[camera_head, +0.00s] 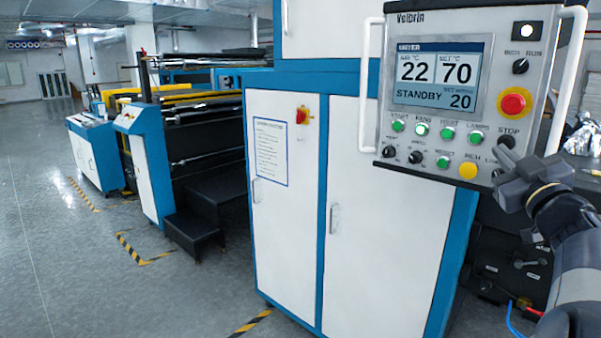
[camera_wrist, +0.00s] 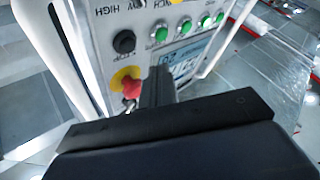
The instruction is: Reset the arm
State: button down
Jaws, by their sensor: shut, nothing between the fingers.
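My gripper (camera_head: 507,158) is at the right of the head view, in front of the lower right corner of the control panel (camera_head: 490,30). Its dark fingers are together with nothing between them. Its tip is close to the black STOP-labelled knob (camera_head: 506,142); I cannot tell whether it touches. In the wrist view the shut fingers (camera_wrist: 158,75) point at the panel, seen turned around, next to a red button (camera_wrist: 131,88) on a yellow ring. My arm (camera_head: 575,240) reaches in from the lower right.
The panel has a screen (camera_head: 437,74) reading 22, 70 and STANDBY 20, several green buttons, and a white handle (camera_head: 568,75) on its right side. White cabinet doors (camera_head: 375,240) stand below. Dark machine parts and a blue hose (camera_head: 515,322) are under my arm. The floor (camera_head: 60,270) at left is open.

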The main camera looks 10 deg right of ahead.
jog(key=shift+s+a+r, duration=0.1)
jog(key=shift+s+a, duration=0.85)
jog(key=shift+a, duration=0.15)
jog(key=shift+s+a+r, duration=0.1)
jog(key=shift+s+a, duration=0.8)
jog(key=shift+a, duration=0.2)
jog(key=shift+d, duration=0.1)
